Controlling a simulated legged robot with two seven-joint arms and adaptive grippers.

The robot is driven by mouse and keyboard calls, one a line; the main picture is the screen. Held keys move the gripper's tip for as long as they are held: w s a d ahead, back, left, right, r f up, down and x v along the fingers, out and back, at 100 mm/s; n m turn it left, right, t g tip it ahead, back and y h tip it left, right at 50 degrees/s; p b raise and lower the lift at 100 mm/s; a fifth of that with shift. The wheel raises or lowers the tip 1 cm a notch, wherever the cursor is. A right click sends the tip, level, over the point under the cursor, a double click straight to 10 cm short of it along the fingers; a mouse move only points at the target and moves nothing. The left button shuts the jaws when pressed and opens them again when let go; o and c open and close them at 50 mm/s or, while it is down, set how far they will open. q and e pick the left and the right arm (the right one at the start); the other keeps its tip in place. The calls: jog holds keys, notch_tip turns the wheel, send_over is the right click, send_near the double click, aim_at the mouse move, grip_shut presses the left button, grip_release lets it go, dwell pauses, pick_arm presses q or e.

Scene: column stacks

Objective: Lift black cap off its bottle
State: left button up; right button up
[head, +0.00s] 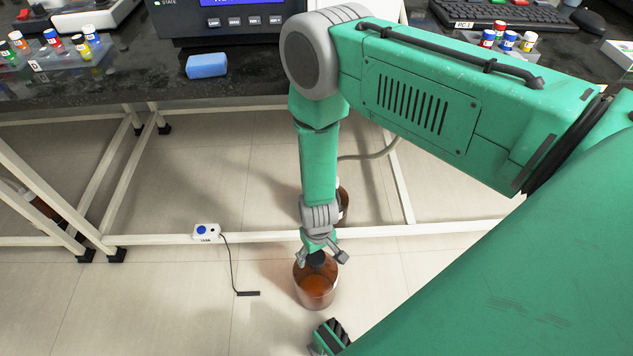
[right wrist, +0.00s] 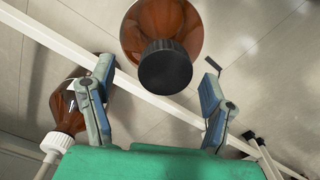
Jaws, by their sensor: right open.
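The brown glass bottle (head: 316,290) stands upright on the floor, and its body also shows in the right wrist view (right wrist: 160,24). Its black cap (right wrist: 165,68) is on the bottle's top; in the head view the cap (head: 316,259) is partly hidden by my right gripper. My right gripper (head: 321,257) is open and points down over the bottle. In the right wrist view its fingers (right wrist: 157,76) lie left and right of the cap, with a visible gap on each side.
A second brown bottle (right wrist: 66,105) with a white cap (right wrist: 56,143) stands close by. A white table-frame bar (head: 270,236) runs behind the black-capped bottle. A white switch box (head: 206,231) with a cable lies left. A dark bench (head: 255,85) is above; floor to the left is mostly clear.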

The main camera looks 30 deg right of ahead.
aim_at(315, 257)
notch_tip(315, 257, down, 2)
jog(key=shift+a+r, duration=0.25)
jog(key=shift+a, duration=0.25)
jog(key=c, duration=0.8)
jog(key=shift+d, duration=0.25)
jog(key=shift+c, duration=0.2)
jog(key=shift+d, duration=0.15)
jog(key=shift+c, duration=0.8)
jog(key=r+p, duration=0.1)
jog(key=r, duration=0.2)
jog(key=r+p, duration=0.1)
jog(key=r, duration=0.1)
jog(key=r+p, duration=0.1)
jog(key=r, duration=0.2)
jog(key=shift+a+r+p, duration=0.25)
jog(key=shift+r+p, duration=0.05)
jog(key=shift+p, duration=0.1)
jog(key=shift+d+r, duration=0.15)
jog(key=shift+r, duration=0.55)
pick_arm(q)
notch_tip(315, 257, up, 4)
jog(key=shift+a+f, duration=0.15)
jog(key=shift+f, duration=0.05)
